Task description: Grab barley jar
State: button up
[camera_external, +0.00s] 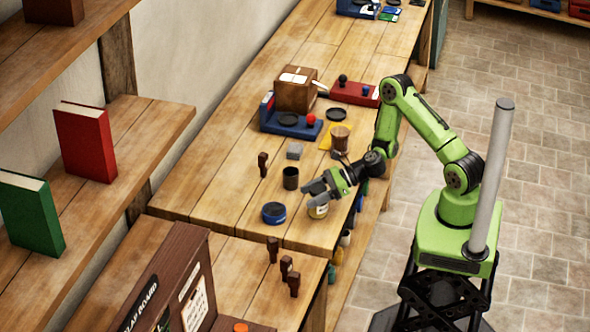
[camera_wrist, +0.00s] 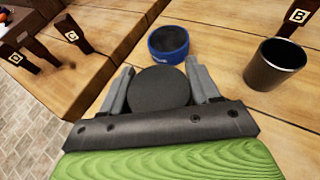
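A small jar (camera_external: 318,211) with a pale yellow band stands on the bench near its right edge; I cannot read its label, so I cannot confirm it is the barley jar. In the wrist view its round dark lid (camera_wrist: 160,88) lies between my fingers. My gripper (camera_external: 318,187) is at the jar, with one finger on each side of the lid in the wrist view (camera_wrist: 160,84). The fingers are spread and I see no clear grip; contact is hard to judge. The jar's body is hidden below the lid in the wrist view.
A blue round tin (camera_external: 274,213) and a dark cup (camera_external: 290,178) stand close by. Lettered wooden markers stand around, including C (camera_wrist: 70,33) and B (camera_wrist: 296,18). A brown grinder-like object (camera_external: 340,140) and a grey block (camera_external: 295,151) are farther back.

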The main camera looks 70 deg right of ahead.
jog(key=c, duration=0.7)
